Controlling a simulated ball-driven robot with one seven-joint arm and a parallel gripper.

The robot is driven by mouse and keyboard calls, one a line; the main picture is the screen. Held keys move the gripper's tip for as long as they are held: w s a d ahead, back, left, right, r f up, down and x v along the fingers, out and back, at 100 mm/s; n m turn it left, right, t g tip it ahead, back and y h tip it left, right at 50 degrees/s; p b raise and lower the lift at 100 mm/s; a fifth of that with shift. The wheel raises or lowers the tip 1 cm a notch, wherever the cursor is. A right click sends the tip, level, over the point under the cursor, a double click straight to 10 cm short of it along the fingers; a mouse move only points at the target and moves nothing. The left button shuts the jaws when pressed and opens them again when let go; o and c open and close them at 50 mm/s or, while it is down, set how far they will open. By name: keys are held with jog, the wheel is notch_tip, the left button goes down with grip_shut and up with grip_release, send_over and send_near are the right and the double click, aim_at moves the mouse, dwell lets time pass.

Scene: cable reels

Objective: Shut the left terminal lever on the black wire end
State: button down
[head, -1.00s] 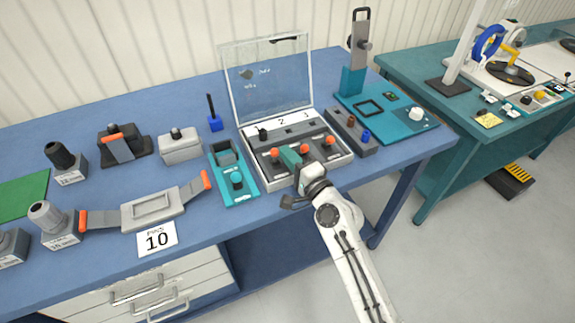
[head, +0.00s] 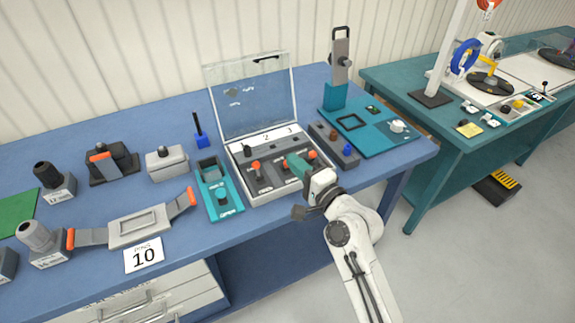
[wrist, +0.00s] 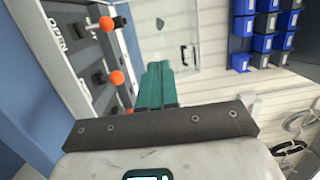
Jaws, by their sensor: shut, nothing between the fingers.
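The grey terminal box (head: 262,197) has three levers with orange knobs. The left lever's knob (head: 255,165) sits below a small black piece (head: 247,151), probably the black wire end. In the wrist view, the left knob (wrist: 107,23) has the black piece (wrist: 121,22) beside it. The middle knob (head: 283,164) and right knob (head: 312,154) stand further right. My gripper (head: 292,160) has teal fingers, shut and empty, over the box between the middle and right knobs. The fingers (wrist: 158,72) are to the right of the levers in the wrist view.
A clear lid (head: 250,95) stands raised behind the box. A teal block fixture (head: 220,195) is close on the left. A grey strip with brown and blue knobs (head: 333,145) and a teal board (head: 375,130) are on the right. Blue table shows in front.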

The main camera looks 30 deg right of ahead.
jog(key=shift+s+d+r, duration=0.2)
jog(key=shift+s+r, duration=0.5)
jog(key=shift+s, duration=0.1)
jog(key=shift+s+d+r, duration=0.2)
jog(key=shift+s+r, duration=0.5)
jog(key=shift+s, duration=0.05)
jog(key=shift+a+f, duration=0.1)
jog(key=s+a+f+n+g, duration=0.2)
jog(key=s+f+n+g, duration=0.8)
jog(key=s+f, duration=0.5)
jog(key=s+d+f+n+g+h, duration=0.1)
jog(key=s+d+f+n+g, duration=0.1)
jog(key=s, duration=0.7)
jog(key=s+d+f+n+g+h, duration=0.2)
jog(key=s+g, duration=0.3)
jog(key=s, duration=0.4)
jog(key=shift+s+f+n, duration=0.15)
jog(key=shift+f+n, duration=0.05)
jog(key=shift+n, duration=0.5)
jog(key=shift+d, duration=0.15)
